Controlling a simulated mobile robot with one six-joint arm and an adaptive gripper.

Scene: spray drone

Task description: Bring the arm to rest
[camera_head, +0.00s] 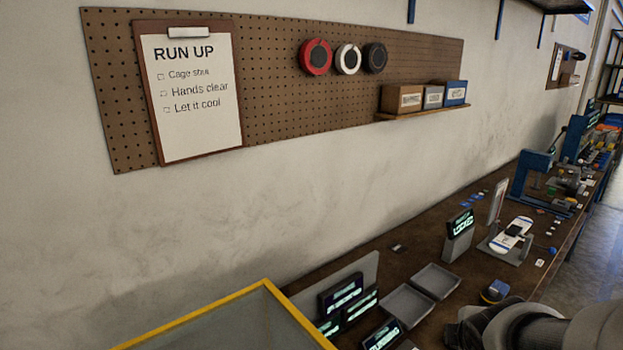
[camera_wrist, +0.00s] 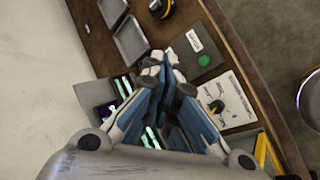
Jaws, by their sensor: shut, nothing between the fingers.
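My gripper (camera_wrist: 160,62) shows in the wrist view with its fingers together and nothing between them. It is above the brown workbench (camera_wrist: 180,25), over small displays and a control panel. In the head view, part of my arm shows at the lower right, over the bench; the fingers cannot be made out there.
A yellow-edged cage (camera_head: 268,285) stands at the front in the head view. Grey trays (camera_head: 437,281), lit displays (camera_head: 340,295) and a sign (camera_head: 460,225) stand on the bench. A control panel with a knob (camera_wrist: 217,105) and a green button (camera_wrist: 204,60) lie near my gripper.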

